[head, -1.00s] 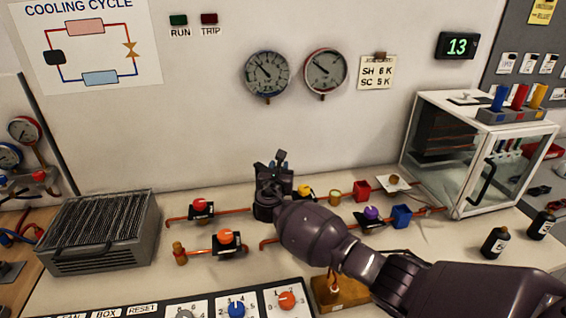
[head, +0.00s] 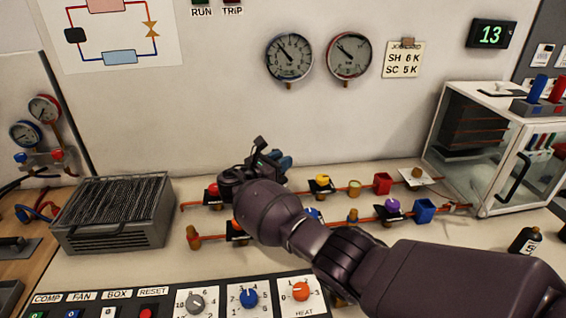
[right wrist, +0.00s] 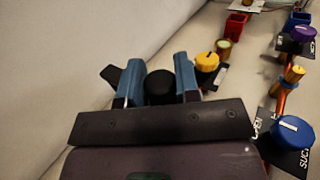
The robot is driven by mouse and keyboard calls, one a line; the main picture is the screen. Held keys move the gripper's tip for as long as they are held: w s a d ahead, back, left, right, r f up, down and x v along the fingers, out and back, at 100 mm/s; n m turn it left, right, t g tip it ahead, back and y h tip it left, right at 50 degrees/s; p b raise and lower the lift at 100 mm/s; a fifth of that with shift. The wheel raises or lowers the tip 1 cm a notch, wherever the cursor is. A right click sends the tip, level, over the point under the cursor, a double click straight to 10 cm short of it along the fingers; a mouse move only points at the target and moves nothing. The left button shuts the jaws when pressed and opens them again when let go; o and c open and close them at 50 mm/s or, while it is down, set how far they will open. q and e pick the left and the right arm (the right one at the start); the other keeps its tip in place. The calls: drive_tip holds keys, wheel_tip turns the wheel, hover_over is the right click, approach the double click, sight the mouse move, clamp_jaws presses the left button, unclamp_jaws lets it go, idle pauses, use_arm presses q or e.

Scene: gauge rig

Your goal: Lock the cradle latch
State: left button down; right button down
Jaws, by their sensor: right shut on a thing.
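My right gripper (head: 277,159) reaches in from the lower right in the head view and is above the back of the bench near the wall. In the right wrist view its two blue fingers (right wrist: 158,72) stand either side of a dark rounded thing (right wrist: 160,88) and are shut on it. A black tab (right wrist: 110,76) shows just left of the left finger; I cannot tell if it belongs to the held thing. I cannot make out the cradle latch for certain in either view. My left gripper is not in view.
A yellow-knobbed valve (head: 321,182) and purple-knobbed valve (head: 392,206) sit on copper pipes. A finned grey block (head: 112,215) is left, a glass-sided box (head: 488,150) right.

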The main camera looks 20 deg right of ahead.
idle(0.4)
drive_tip(key=c, duration=0.9)
unclamp_jaws()
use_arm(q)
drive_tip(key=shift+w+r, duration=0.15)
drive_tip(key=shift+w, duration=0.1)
use_arm(e)
drive_tip(key=shift+o, duration=0.4)
